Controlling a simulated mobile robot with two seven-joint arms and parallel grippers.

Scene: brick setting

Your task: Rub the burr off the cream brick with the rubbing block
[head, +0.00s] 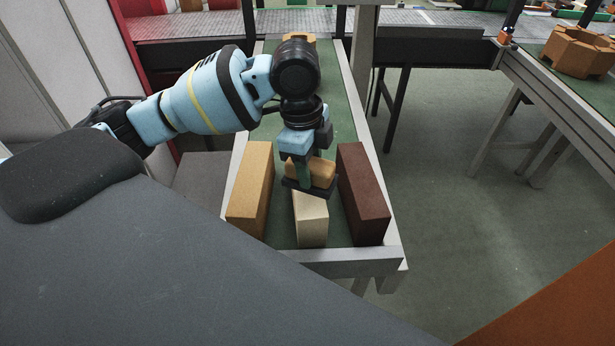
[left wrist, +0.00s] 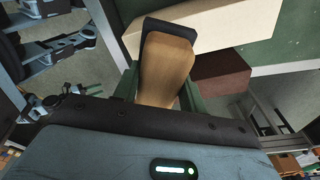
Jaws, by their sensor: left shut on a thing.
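The cream brick (head: 312,222) lies lengthwise between two other bricks on the green bench top; it also shows in the left wrist view (left wrist: 228,26). The rubbing block has a tan wooden grip (head: 322,174) and a dark flat base, and it shows in the left wrist view (left wrist: 166,68). My left gripper (head: 305,172) points down and is shut on the grip. The base is over the far part of the cream brick, at or very near its top; I cannot tell whether they touch. No burr can be made out. My right gripper is out of view.
A tan-orange brick (head: 250,188) lies left of the cream brick, and a dark brown brick (head: 362,190) lies right, with narrow gaps between. The narrow bench has a raised pale rim (head: 345,262). Another orange-tan object (head: 300,38) sits at its far end. Open floor lies to the right.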

